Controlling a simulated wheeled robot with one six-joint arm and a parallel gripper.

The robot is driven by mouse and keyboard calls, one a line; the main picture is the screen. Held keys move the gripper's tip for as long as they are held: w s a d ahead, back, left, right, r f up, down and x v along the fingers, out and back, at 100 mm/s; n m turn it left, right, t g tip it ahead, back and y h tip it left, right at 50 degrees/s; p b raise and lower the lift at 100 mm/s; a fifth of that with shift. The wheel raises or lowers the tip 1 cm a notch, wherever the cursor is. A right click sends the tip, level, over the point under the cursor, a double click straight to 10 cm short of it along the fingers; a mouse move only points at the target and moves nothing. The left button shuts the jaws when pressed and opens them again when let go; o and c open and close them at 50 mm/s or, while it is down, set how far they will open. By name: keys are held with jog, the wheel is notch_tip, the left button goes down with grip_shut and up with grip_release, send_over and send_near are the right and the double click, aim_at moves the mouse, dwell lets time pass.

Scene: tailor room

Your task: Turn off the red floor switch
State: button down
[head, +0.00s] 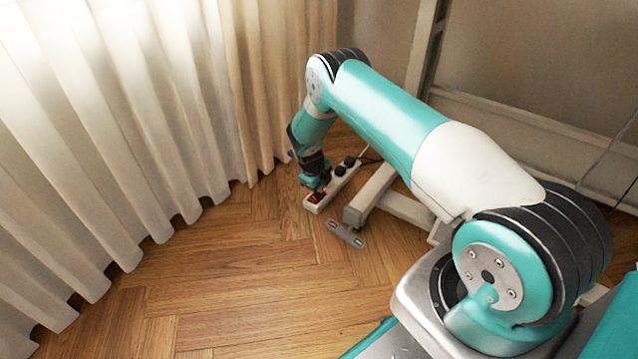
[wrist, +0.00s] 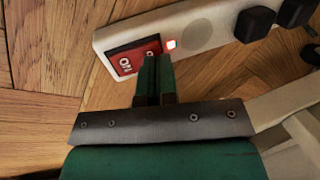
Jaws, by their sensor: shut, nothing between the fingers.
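A white power strip (head: 343,182) lies on the wooden floor, with a red switch (head: 315,198) at its near end. In the wrist view the red rocker switch (wrist: 133,57) shows "ON" lettering at its left part, and a small red light (wrist: 171,44) glows beside it on the strip (wrist: 205,30). My gripper (wrist: 156,60) is shut and empty, its green fingertips at the right end of the switch, covering part of it. I cannot tell whether they touch it. In the head view my gripper (head: 319,186) is just above the switch end.
Black plugs (head: 346,164) sit in the strip's far part. A grey tool-like object (head: 346,234) lies on the floor nearby. A pale stand foot (head: 370,193) is close to the strip's right. Curtains (head: 150,110) hang at left; the front floor is clear.

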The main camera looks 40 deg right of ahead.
jog(key=shift+f, duration=0.1)
dwell(0.3)
jog(key=shift+f+b, duration=0.4)
jog(key=shift+b, duration=0.05)
jog(key=shift+f, duration=0.1)
notch_tip(320, 180, up, 7)
jog(key=p, duration=0.5)
jog(key=shift+p, duration=0.35)
